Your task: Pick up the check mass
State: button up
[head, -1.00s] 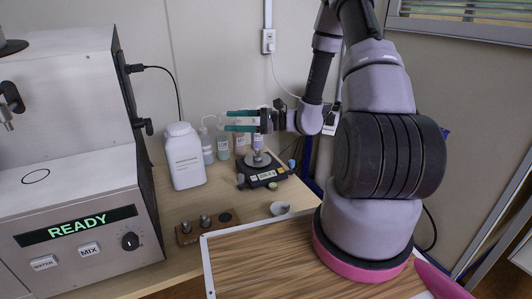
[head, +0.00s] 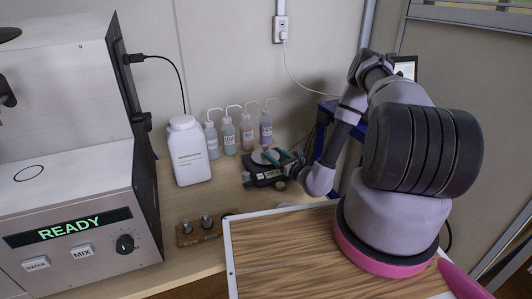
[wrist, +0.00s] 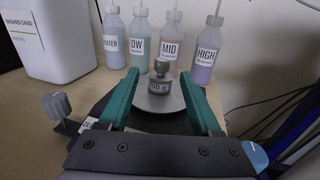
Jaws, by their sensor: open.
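The check mass (wrist: 160,82), a small grey metal knobbed weight with a label that seems to read 100 g, stands upright on the round pan (wrist: 170,104) of the dark balance. My gripper (wrist: 159,74) is open, with one teal finger on each side of the mass and a visible gap on both sides. In the head view my gripper (head: 277,157) is low over the balance (head: 266,177), and its fingers largely hide the mass there.
Several wash bottles (head: 228,135) stand behind the balance. A white jar (head: 188,152) is to the left. A wooden block (head: 199,232) with two metal pieces sits nearer, beside the analyser (head: 75,215). A grey knob (wrist: 57,104) is left of the balance pan.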

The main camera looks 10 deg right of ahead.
aim_at(267, 149)
jog(key=x, duration=0.6)
jog(key=shift+w+f, duration=0.1)
jog(key=shift+w, duration=0.15)
grip_shut()
